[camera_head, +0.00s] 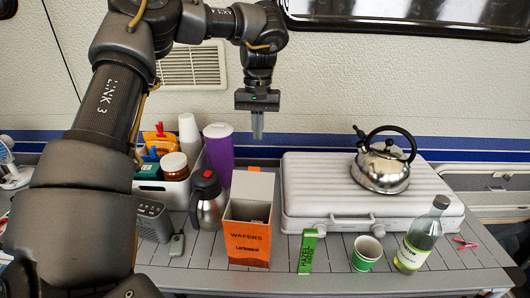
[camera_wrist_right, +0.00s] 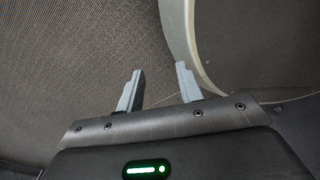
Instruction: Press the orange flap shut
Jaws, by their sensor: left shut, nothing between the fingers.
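An orange wafers box (camera_head: 249,245) stands upright on the slatted table, left of the silver case. Its top is open, and a grey-beige flap (camera_head: 252,186) stands up at its back edge, with the dark inside showing in front. My left gripper (camera_head: 257,137) points down above and behind the box, clear of the flap. Its fingers are shut with nothing between them. My right gripper (camera_wrist_right: 160,68) shows only in the right wrist view, with its two fingers apart and empty, away from the box.
A steel jug (camera_head: 207,200) and purple canister (camera_head: 219,150) stand close left of the box. A silver case (camera_head: 320,195) carries a kettle (camera_head: 384,170).

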